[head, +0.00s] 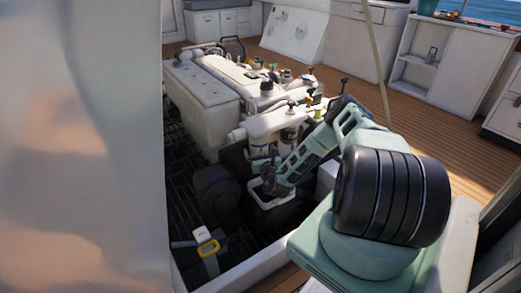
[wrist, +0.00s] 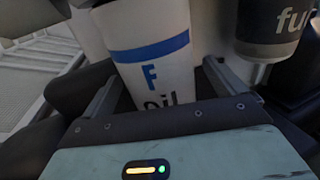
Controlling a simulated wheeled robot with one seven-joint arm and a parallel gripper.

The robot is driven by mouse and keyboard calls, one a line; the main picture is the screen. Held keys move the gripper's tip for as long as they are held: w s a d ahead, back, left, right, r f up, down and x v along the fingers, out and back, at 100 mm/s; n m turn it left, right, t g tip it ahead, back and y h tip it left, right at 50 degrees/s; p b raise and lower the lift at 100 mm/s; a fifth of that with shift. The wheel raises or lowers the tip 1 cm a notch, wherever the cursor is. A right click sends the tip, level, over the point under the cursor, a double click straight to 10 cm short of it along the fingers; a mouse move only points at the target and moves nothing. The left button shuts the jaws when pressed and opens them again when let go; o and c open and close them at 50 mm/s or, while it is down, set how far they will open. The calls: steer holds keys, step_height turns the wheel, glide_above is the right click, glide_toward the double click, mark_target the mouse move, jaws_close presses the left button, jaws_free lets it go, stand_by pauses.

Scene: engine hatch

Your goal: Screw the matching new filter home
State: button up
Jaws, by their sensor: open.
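In the wrist view a white oil filter (wrist: 150,50) with a blue band and blue "F" stands between the two fingers of my gripper (wrist: 161,74). Dark letters reading "oil" are partly cut off by the gripper body. The fingers are open, one on each side of the filter, with a gap at least on the right. The filter's top is out of frame and its bottom is hidden, so I cannot tell whether it is seated. In the head view my gripper (head: 264,166) is low beside the engine (head: 225,85), small and partly hidden by my arm.
A dark canister (wrist: 270,30) marked "fu" hangs close to the right finger in the wrist view. A white-rimmed tray (head: 262,203) lies below my arm in the hatch. A yellow-and-white device (head: 207,243) sits near the hatch's front edge. A pale panel (head: 80,150) blocks the left.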

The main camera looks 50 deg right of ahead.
steer(key=c, duration=1.3)
steer(key=shift+d+n+t+y, duration=0.2)
steer(key=shift+n+t+y, duration=0.3)
steer(key=shift+n+y, duration=0.35)
steer(key=shift+n+t+y, duration=0.4)
steer(key=shift+n+y, duration=0.15)
steer(key=shift+y, duration=0.6)
steer(key=shift+b, duration=0.35)
steer(key=shift+d+f+n+t+y+b, duration=0.15)
steer(key=shift+n+y+b, duration=0.25)
steer(key=shift+y, duration=0.2)
steer(key=shift+d+n+t+y+b, duration=0.15)
steer(key=shift+n+y+b, duration=0.1)
steer(key=shift+n+y, duration=0.3)
steer(key=shift+s+a+n+y, duration=0.1)
steer(key=shift+n+y, duration=0.35)
steer(key=shift+y, duration=0.5)
steer(key=shift+b, duration=0.4)
